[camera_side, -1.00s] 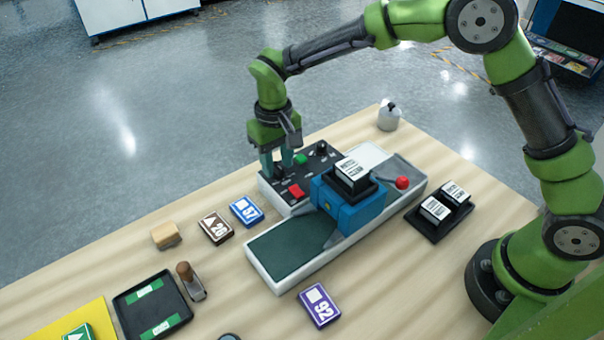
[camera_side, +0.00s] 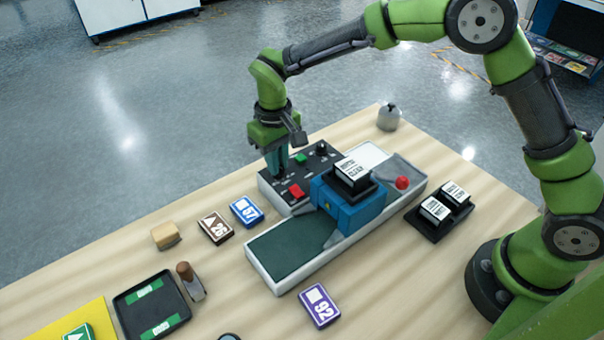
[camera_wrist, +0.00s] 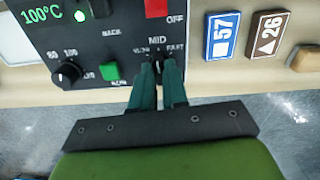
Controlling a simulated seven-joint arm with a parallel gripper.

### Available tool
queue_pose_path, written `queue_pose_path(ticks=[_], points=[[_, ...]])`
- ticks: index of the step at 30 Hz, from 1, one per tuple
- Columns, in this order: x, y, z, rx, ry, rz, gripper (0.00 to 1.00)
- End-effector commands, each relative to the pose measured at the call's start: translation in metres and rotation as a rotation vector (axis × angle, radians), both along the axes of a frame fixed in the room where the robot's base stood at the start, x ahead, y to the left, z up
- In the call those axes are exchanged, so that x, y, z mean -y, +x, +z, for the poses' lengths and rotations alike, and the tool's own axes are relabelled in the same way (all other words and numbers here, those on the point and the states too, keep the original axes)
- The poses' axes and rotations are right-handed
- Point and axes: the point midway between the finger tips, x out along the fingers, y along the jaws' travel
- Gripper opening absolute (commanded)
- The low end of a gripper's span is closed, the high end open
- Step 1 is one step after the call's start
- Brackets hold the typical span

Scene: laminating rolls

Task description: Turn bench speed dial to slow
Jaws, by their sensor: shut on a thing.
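The control panel (camera_side: 300,172) is a black-topped box at the back of the bench machine. Its speed dial (camera_wrist: 158,64) is a small dark knob under the word MID, with FAST printed to the right in the wrist view and a partly hidden label to the left. My gripper (camera_wrist: 158,66) points at the panel, its two green fingers shut on the dial, one on either side. In the side view my gripper (camera_side: 278,172) reaches straight down to the panel's left end. The dial is hidden there, and its pointer direction is hard to read.
A red button (camera_wrist: 157,8), a green button (camera_wrist: 110,71) and a temperature knob (camera_wrist: 68,73) are on the same panel. The blue press head (camera_side: 347,207) stands close to its right. Cards 57 (camera_side: 246,211) and 26 (camera_side: 215,228) lie to the left.

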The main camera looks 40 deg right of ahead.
Motion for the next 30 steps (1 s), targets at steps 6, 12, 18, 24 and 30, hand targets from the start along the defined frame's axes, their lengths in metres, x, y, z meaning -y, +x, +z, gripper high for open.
queue_pose_path(ticks=[6,12,18,24,30], points=[[-0.0002,-0.0002,0.0002,-0.001,0.001,0.166,0.0],[0.0002,-0.0002,0.0001,-0.002,0.0,0.348,0.0],[0.0,-0.0003,0.0001,-0.002,0.0,0.519,0.0],[0.0001,-0.0003,0.0,-0.002,0.0,0.653,0.0],[0.0,-0.0005,0.0,-0.002,0.001,0.74,0.0]])
